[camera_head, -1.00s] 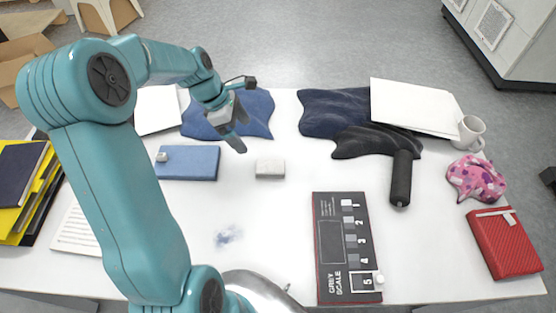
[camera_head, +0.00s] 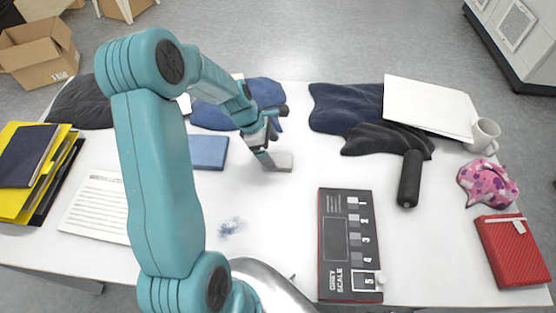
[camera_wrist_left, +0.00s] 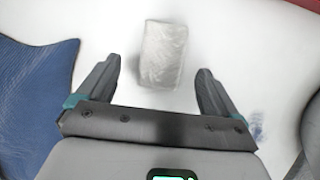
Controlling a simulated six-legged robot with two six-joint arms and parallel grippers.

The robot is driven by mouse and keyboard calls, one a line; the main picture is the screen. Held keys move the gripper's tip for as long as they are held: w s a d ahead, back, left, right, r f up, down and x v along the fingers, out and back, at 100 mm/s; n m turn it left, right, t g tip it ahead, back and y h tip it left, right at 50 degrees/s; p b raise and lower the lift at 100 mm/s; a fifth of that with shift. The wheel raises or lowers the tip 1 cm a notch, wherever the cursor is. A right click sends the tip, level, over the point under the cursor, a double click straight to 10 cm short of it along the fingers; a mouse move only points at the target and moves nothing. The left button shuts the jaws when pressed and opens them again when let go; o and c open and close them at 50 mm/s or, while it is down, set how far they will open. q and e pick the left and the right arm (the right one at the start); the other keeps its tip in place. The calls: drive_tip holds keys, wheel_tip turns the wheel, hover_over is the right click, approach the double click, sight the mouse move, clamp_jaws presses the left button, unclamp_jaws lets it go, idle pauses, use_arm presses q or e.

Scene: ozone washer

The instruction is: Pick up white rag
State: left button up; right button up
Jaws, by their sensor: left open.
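The white rag is a small folded off-white block (camera_head: 281,162) on the white table, just right of the blue pad. In the left wrist view the rag (camera_wrist_left: 164,54) lies ahead of and between the two fingers. My left gripper (camera_head: 268,163) is open and empty, low over the table at the rag's left side; its fingers (camera_wrist_left: 160,90) stand apart on either side of the rag's near end. In the head view the gripper hides part of the rag. My right gripper is not in view.
A blue pad (camera_head: 208,152) lies left of the rag, with blue cloth (camera_head: 210,116) behind. A grey scale box (camera_head: 336,247) is at front right, near a blue smudge (camera_head: 231,226). A black-handled item (camera_head: 409,180) lies further right. Table between rag and box is clear.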

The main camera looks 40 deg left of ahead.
sight(277, 158)
use_arm(q)
drive_tip(key=x, duration=0.4)
drive_tip(key=shift+d+f, duration=0.1)
drive_tip(key=shift+f, duration=0.05)
drive_tip(key=shift+s, duration=0.1)
drive_tip(key=c, duration=1.1)
drive_tip(key=shift+c, duration=0.2)
wheel_tip(277, 158, up, 20)
drive_tip(key=p, duration=0.1)
drive_tip(key=shift+o, duration=0.6)
